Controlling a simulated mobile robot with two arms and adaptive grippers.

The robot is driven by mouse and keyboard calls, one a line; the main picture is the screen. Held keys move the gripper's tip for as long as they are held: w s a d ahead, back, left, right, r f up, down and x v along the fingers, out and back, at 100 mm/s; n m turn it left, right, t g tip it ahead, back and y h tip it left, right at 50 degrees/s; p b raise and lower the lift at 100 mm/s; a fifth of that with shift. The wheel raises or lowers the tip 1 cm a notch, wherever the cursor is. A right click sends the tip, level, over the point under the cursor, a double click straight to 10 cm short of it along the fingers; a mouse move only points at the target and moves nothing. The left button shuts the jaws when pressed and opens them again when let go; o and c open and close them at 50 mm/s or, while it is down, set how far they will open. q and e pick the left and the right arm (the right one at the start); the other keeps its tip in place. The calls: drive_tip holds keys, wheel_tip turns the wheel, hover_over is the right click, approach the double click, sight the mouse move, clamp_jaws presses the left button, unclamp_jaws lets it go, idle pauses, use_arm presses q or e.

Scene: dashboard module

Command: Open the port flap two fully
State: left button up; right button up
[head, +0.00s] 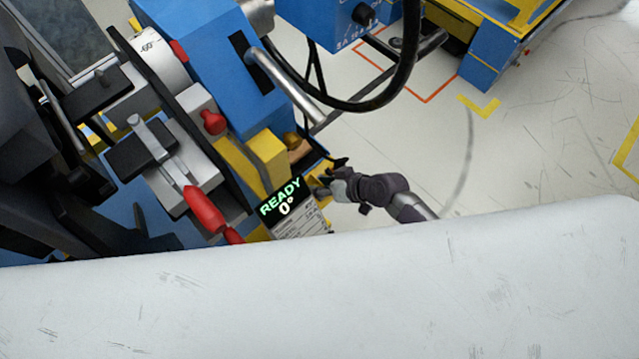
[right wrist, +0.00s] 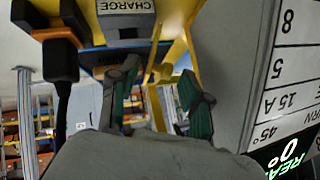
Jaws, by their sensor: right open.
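My right gripper (head: 332,184) is at the yellow-edged side of the dashboard module, beside its display panel (head: 284,208) reading "READY 0°". In the right wrist view my right gripper (right wrist: 160,98) is open, with its two green-padded fingers apart and nothing clearly between them. A grey block labelled "CHARGE" (right wrist: 126,8) sits beyond the fingers, next to a yellow frame (right wrist: 180,50). I cannot tell which part is port flap two, or how far it is open. My left gripper is not in view.
A black plug and cable (right wrist: 62,65) with an orange part are left of the fingers. The blue bender-like machine (head: 210,60) has red handles (head: 205,210). A black hose (head: 380,100) arches above. A pale surface (head: 300,290) fills the foreground. Open floor (head: 540,150) lies right.

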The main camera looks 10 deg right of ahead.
drive_tip(key=shift+c, duration=0.2)
clamp_jaws()
drive_tip(key=p, duration=0.2)
drive_tip(key=a+h+p, duration=0.1)
drive_tip(key=p, duration=0.1)
drive_tip(key=shift+s+r+n+t, duration=0.25)
drive_tip(key=shift+s+n+t, duration=0.15)
drive_tip(key=shift+s+a+f+h+p, duration=0.1)
drive_tip(key=shift+a+f+h+p, duration=0.1)
drive_tip(key=shift+h+p, duration=0.25)
drive_tip(key=shift+o, duration=0.2)
unclamp_jaws()
